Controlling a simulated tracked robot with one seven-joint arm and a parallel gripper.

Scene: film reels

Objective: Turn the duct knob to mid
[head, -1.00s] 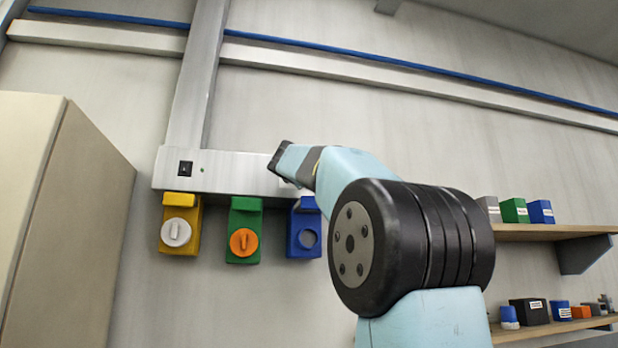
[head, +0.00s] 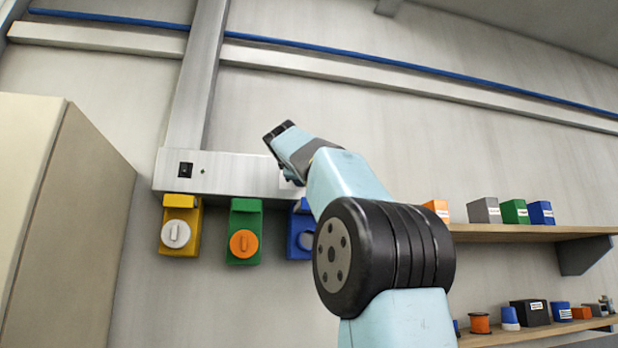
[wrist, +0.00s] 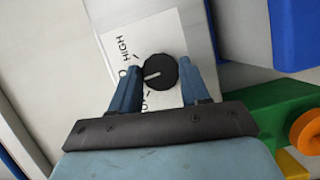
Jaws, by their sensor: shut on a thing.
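The duct knob (wrist: 166,71) is a round black knob with a white pointer line, on a white label plate (wrist: 155,40) in the wrist view. "HIGH" reads at the upper left of the label; the lettering below is partly covered by a finger. The pointer aims left and slightly down, towards the partly hidden letters below "HIGH". My gripper (wrist: 165,68) has one finger on each side of the knob and is shut on it. In the head view my arm reaches to the right end of the grey duct box (head: 228,172); the knob and fingers are hidden there.
Below the duct box hang a yellow unit (head: 180,226), a green unit with an orange dial (head: 244,231) and a blue unit (head: 297,236), partly behind my arm. A cabinet (head: 85,210) stands left. Shelves (head: 530,233) with small boxes are at right.

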